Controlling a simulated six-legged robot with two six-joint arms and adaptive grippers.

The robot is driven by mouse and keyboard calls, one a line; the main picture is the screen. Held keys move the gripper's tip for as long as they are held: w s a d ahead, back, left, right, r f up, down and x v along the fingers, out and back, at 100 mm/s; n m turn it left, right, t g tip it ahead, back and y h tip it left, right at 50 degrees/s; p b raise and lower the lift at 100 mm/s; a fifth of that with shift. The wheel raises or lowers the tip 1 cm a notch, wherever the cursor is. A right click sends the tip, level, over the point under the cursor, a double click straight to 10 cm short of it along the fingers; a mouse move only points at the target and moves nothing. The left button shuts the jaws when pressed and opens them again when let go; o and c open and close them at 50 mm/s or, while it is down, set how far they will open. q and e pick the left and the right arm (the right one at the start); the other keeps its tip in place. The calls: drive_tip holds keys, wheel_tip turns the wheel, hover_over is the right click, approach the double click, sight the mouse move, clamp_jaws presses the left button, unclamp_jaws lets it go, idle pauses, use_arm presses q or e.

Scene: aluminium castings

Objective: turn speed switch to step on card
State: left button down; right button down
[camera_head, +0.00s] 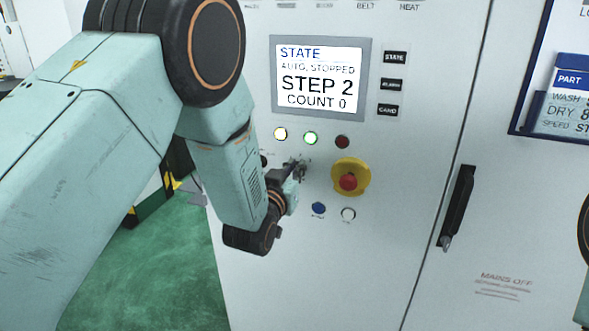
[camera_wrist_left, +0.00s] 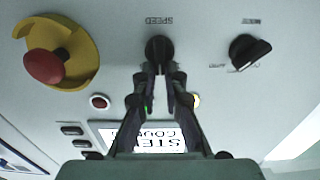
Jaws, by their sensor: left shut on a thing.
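The speed switch (camera_wrist_left: 157,46) is a dark round knob on the grey cabinet front, its SPEED label upside down in the left wrist view. My left gripper (camera_wrist_left: 158,75) is shut on this knob, its two dark fingers on either side. In the head view my left gripper (camera_head: 299,168) reaches the panel below the lamps and hides most of the switch, so its setting is unclear. The card (camera_head: 571,79) at the right edge reads PART, WASH, DRY and SPEED "ST", cut off by the frame. My right gripper is out of view.
The screen (camera_head: 318,75) reads AUTO, STOPPED, STEP 2, COUNT 0. A red emergency button (camera_head: 348,182) on a yellow base sits close right of my gripper. Another black knob (camera_wrist_left: 250,52) is beside the switch. Blue (camera_head: 318,208) and white (camera_head: 348,214) buttons lie below; a door handle (camera_head: 459,205) stands right.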

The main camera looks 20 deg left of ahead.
use_arm(q)
drive_tip(key=shift+f, duration=0.1)
drive_tip(key=shift+d+f+m+b, duration=0.1)
drive_tip(key=shift+d+m+b, duration=0.1)
drive_tip(key=shift+m+b, duration=0.95)
drive_tip(key=shift+d+f+m+b, duration=0.1)
drive_tip(key=shift+d+m+b, duration=0.25)
drive_tip(key=shift+m, duration=1.5)
drive_tip(key=shift+d+f+m+b, duration=0.1)
drive_tip(key=shift+m+b, duration=0.75)
drive_tip(key=shift+m, duration=0.65)
drive_tip(key=c, duration=1.4)
unclamp_jaws()
drive_tip(key=shift+r, duration=0.1)
drive_tip(key=s, duration=0.7)
drive_tip(key=shift+s+a, duration=0.15)
drive_tip(key=shift+s, duration=0.15)
